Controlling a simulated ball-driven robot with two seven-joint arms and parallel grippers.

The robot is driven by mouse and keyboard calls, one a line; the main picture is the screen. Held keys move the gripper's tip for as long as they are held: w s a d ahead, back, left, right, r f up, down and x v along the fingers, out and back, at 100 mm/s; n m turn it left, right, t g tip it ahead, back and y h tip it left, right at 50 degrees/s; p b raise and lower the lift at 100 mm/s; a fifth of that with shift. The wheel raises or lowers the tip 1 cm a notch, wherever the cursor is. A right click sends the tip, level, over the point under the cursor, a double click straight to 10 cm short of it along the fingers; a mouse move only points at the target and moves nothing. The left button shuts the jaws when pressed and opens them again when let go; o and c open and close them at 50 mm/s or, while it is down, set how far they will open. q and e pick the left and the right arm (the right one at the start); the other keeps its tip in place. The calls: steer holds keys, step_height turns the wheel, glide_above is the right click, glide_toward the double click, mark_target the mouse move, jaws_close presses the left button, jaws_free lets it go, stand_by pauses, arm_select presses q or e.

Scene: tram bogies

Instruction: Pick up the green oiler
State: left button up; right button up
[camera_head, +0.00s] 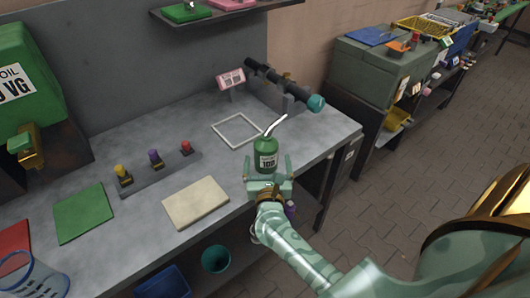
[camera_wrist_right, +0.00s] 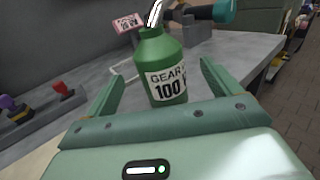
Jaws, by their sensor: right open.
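The green oiler (camera_head: 267,153) stands upright on the grey bench near its front right edge, with a white label and a bent silver spout. It also shows in the right wrist view (camera_wrist_right: 161,55), labelled "GEAR" and "100". My right gripper (camera_head: 268,165) is open, with its fingers pointing at the oiler from the front. In the right wrist view the fingers (camera_wrist_right: 165,90) lie left and right of the oiler's lower body, with gaps at both sides. Whether the oiler is fully between the fingertips is hard to tell. My left gripper is not in view.
A white square frame (camera_head: 237,131) lies just behind the oiler. A dark tube with a teal end (camera_head: 316,103) rests on a stand behind right. A beige pad (camera_head: 196,203), a green mat (camera_head: 84,214) and a rack of colored knobs (camera_head: 154,173) occupy the left.

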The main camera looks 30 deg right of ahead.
steer(key=shift+w+d, duration=0.4)
steer(key=shift+w, duration=0.15)
steer(key=x, duration=0.5)
steer(key=shift+w+a, duration=0.1)
steer(key=shift+a, duration=0.05)
steer(key=shift+c, duration=0.3)
steer(key=c, duration=1.3)
steer(key=shift+r, duration=0.15)
